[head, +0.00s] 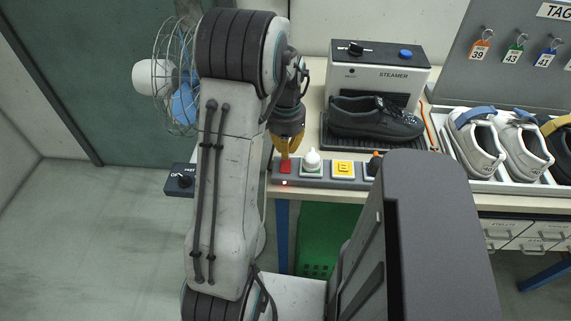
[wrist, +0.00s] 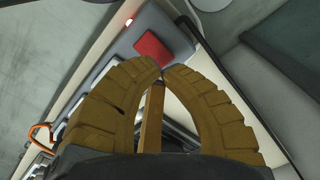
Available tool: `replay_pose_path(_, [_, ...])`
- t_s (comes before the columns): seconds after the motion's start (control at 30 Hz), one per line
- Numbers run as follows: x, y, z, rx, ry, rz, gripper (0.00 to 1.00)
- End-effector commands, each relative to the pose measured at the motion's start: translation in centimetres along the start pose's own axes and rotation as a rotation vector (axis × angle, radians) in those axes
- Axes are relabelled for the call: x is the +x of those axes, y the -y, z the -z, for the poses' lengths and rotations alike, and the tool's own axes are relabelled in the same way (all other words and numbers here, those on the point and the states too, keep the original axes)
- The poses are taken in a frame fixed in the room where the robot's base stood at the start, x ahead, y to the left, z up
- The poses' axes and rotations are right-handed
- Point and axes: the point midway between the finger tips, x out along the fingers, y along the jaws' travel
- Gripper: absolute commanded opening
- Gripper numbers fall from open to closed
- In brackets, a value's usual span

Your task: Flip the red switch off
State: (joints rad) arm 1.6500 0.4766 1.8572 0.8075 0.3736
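The red switch (head: 286,168) is at the left end of a grey control panel (head: 312,183) on the front edge of the bench. A small lamp (head: 285,183) in front of it glows. My gripper (head: 286,155) points down just above the red switch; the head view does not show whether they touch. In the wrist view, the red switch (wrist: 152,47) lies just beyond the tips of my gripper (wrist: 163,73). The yellow-brown fingers meet at their tips with nothing visible held. The glowing lamp (wrist: 129,21) also shows there.
Right of the switch are a white knob (head: 312,160), a yellow button (head: 343,170) and a partly hidden dark-and-orange control (head: 374,162). Behind stand a steamer (head: 378,68) and a dark shoe (head: 372,118). A fan (head: 170,75) and a dial box (head: 181,181) are left.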

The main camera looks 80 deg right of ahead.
Motion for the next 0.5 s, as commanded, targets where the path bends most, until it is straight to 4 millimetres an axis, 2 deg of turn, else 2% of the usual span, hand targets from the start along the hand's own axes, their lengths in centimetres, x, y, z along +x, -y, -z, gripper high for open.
replay_pose_path(0.5, [0.77,-0.01,-0.02,0.0,0.001,0.0,0.0])
